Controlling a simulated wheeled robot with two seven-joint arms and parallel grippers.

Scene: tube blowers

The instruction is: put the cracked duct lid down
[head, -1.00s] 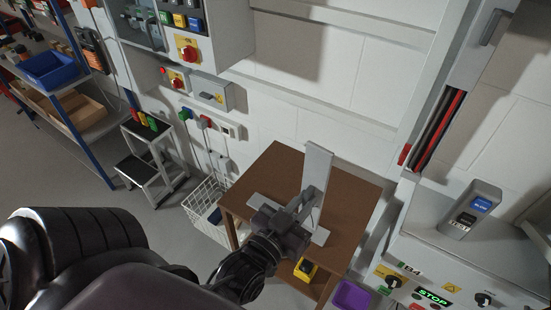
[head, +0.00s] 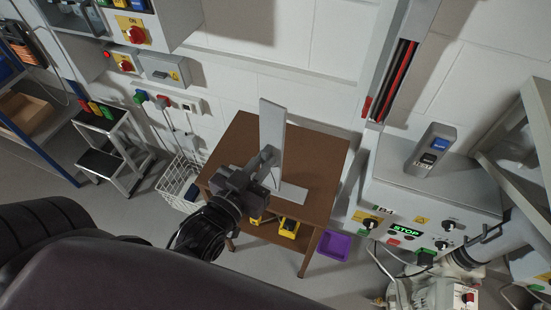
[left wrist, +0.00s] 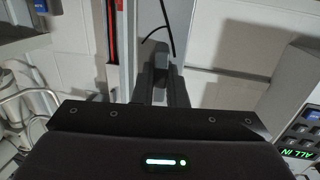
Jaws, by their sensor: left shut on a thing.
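The cracked duct lid (head: 272,125) is a long pale grey strip. It stands roughly upright over the brown table (head: 322,155) in the head view. My left gripper (head: 268,162) is shut on it partway down its length. In the left wrist view the lid (left wrist: 178,30) rises beyond my left gripper's fingers (left wrist: 157,75), with a dark crooked line on its face. A flat pale piece (head: 291,193) lies on the tabletop at the lid's foot. The gripper hides part of the foot, so I cannot tell whether lid and piece touch. My right gripper is out of view.
An open wall duct (head: 393,85) shows red and black wires. A grey control cabinet (head: 430,195) stands right of the table. A purple bin (head: 334,246) is on the floor, a white wire basket (head: 180,180) left of the table. The tabletop's right side is clear.

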